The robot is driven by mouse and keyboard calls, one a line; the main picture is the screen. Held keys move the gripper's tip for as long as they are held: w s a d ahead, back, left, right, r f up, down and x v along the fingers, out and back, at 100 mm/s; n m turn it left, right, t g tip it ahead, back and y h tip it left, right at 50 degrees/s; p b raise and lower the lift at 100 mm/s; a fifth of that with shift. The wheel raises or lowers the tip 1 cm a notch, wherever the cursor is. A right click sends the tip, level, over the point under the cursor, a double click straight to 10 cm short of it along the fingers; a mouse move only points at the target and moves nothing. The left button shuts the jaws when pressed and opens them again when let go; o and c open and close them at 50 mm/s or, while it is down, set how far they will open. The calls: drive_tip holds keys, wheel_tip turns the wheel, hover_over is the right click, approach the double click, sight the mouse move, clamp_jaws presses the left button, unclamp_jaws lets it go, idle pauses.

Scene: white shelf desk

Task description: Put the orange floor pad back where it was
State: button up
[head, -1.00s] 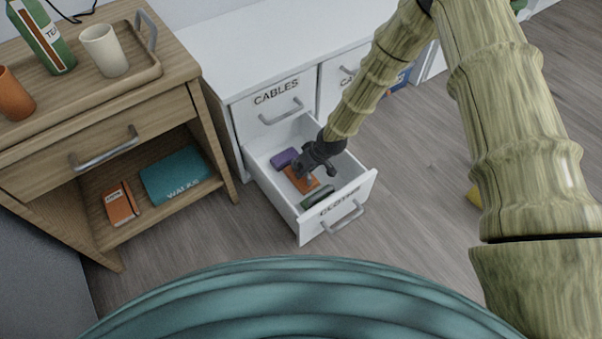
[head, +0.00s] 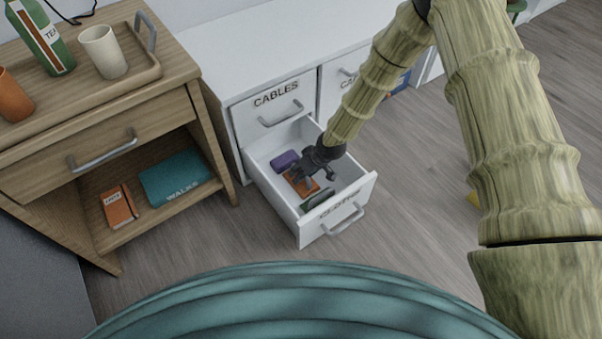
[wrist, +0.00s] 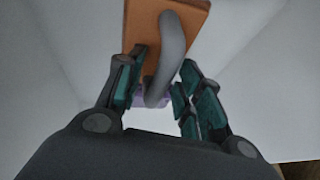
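The orange pad (head: 303,186) lies inside the open lower drawer (head: 255,175), whose front is labelled CLOTHS. It lies between a purple item (head: 285,160) and a dark green item (head: 318,199). In the wrist view the orange pad (wrist: 195,22) has a grey curved handle (wrist: 170,50) on it. My gripper (head: 312,178) is down in the drawer over the pad, and its fingers are spread. In the wrist view my gripper (wrist: 162,75) has one finger on each side of the handle, with visible gaps. The gripper partly hides the pad in the head view.
The CABLES drawer (head: 270,106) above is shut. A wooden cabinet (head: 165,95) at left holds a tray with a cup (head: 103,50) and tea box; its shelf has a teal book (head: 175,178) and an orange notebook (head: 119,206). Floor right of the drawer is largely clear.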

drive_tip(key=p+v, duration=0.6)
drive_tip(key=v, duration=0.6)
idle(1.0)
